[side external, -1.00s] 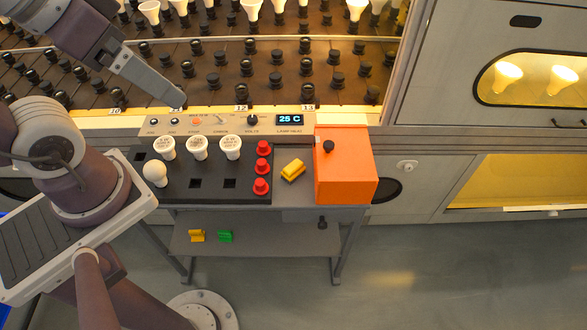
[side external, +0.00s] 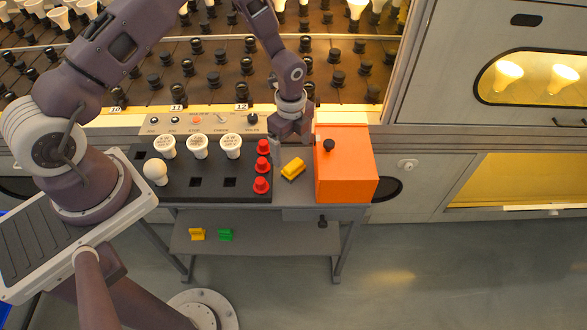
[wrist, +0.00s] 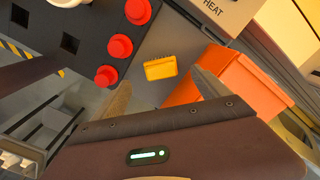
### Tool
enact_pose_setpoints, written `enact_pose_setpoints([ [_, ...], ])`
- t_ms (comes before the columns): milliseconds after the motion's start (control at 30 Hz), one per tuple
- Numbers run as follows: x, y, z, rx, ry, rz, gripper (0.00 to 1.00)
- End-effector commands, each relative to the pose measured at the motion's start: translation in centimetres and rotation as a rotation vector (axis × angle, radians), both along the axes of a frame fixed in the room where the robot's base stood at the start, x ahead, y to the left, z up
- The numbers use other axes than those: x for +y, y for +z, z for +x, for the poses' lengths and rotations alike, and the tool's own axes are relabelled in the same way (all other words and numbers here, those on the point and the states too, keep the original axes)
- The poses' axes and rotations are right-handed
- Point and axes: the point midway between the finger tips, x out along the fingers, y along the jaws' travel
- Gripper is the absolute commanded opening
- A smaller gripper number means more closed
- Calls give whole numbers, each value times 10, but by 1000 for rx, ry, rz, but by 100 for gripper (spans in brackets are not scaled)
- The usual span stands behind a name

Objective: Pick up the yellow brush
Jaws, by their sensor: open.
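The yellow brush (side external: 293,169) lies on the grey cart top, between the red knobs and the orange box. It also shows in the wrist view (wrist: 160,68), near the middle, ahead of my fingers. My gripper (side external: 290,150) is above and just behind the brush in the side view, pointing down. In the wrist view my gripper's (wrist: 165,95) two fingers are spread wide, one on each side below the brush. Nothing is between them, and they do not touch the brush.
The orange box (side external: 345,170) stands close to the right of the brush. Red knobs (side external: 262,166) stand close on the left, on the black panel with white bulbs (side external: 198,147). A lower shelf holds a yellow piece (side external: 197,235) and a green piece (side external: 225,235).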

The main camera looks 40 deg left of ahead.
Motion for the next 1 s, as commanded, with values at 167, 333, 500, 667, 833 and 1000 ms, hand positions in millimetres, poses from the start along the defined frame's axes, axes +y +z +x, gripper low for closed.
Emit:
enact_pose_setpoints([
  [167,-1,-25,-2,7,-16,-1,85],
  [333,-6,-56,1,9,-14,-1,85],
  [500,-6,-76,2,6,-13,-1,85],
  [667,-6,-76,2,5,-12,-1,85],
  [833,-6,-76,2,6,-12,-1,60],
  [1000,-6,-76,1,6,-11,0,27],
])
